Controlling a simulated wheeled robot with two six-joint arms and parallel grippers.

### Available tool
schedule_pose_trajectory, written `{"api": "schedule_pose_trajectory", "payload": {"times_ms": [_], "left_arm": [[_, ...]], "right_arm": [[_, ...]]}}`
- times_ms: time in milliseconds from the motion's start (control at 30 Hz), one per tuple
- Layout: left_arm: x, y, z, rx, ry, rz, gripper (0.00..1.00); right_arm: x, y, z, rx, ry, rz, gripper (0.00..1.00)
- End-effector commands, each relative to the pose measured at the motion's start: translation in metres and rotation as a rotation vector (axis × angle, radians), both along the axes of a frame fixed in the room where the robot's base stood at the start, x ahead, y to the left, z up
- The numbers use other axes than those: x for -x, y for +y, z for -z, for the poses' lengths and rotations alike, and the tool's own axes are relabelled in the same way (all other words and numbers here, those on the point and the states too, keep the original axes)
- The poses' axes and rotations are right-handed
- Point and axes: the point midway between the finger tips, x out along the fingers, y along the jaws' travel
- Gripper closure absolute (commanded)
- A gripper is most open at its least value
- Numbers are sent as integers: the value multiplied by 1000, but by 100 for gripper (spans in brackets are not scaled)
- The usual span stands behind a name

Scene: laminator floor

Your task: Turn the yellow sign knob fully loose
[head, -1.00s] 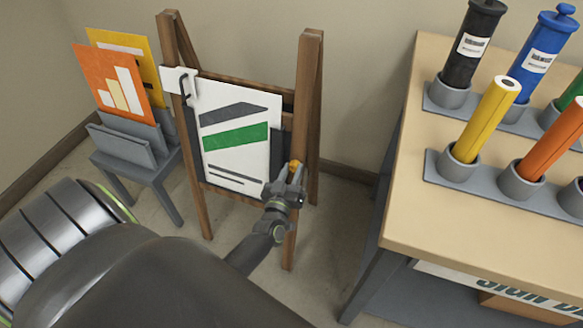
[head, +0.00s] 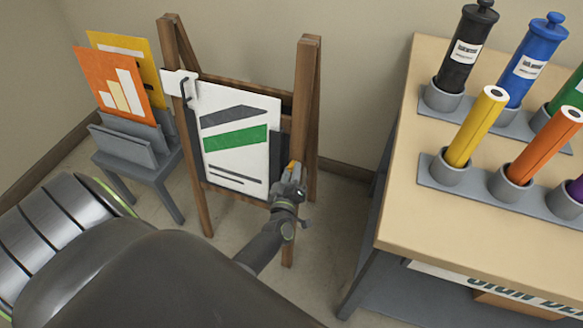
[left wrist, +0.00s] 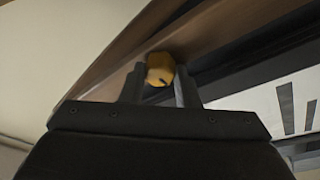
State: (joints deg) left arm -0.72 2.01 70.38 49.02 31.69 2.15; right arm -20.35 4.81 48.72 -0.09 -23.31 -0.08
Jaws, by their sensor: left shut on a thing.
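The yellow knob (left wrist: 160,68) sits on the right leg of the wooden easel, with a dark mark on its face. In the head view only a bit of the knob (head: 291,165) shows past my gripper. My left gripper (head: 289,176) is at the knob. In the left wrist view its two fingers (left wrist: 158,85) stand on either side of the knob, shut on it. The white sign (head: 235,145) with a grey band and a green band is upright on the easel (head: 305,90). My right gripper is not in view.
A small grey stand (head: 135,150) with orange and yellow signs is left of the easel. A table (head: 440,215) with several coloured tubes in grey holders stands at right. A white tag and dark hook (head: 184,85) are at the easel's left leg. Bare floor lies between easel and table.

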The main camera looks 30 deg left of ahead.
Motion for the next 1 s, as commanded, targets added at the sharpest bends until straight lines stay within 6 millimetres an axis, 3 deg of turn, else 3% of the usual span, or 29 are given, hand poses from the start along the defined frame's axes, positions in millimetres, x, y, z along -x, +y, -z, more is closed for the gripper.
{"api": "schedule_pose_trajectory", "payload": {"times_ms": [300,333,467,800,1000], "left_arm": [[0,-1,2,5,2,0,94],[1,-1,1,5,2,0,68],[0,-1,1,4,1,0,51],[3,-1,0,2,1,0,50],[30,-13,1,4,4,-1,50]], "right_arm": [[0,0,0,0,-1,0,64],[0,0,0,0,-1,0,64],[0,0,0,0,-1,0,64],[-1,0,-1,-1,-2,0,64],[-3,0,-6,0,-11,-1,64]]}}
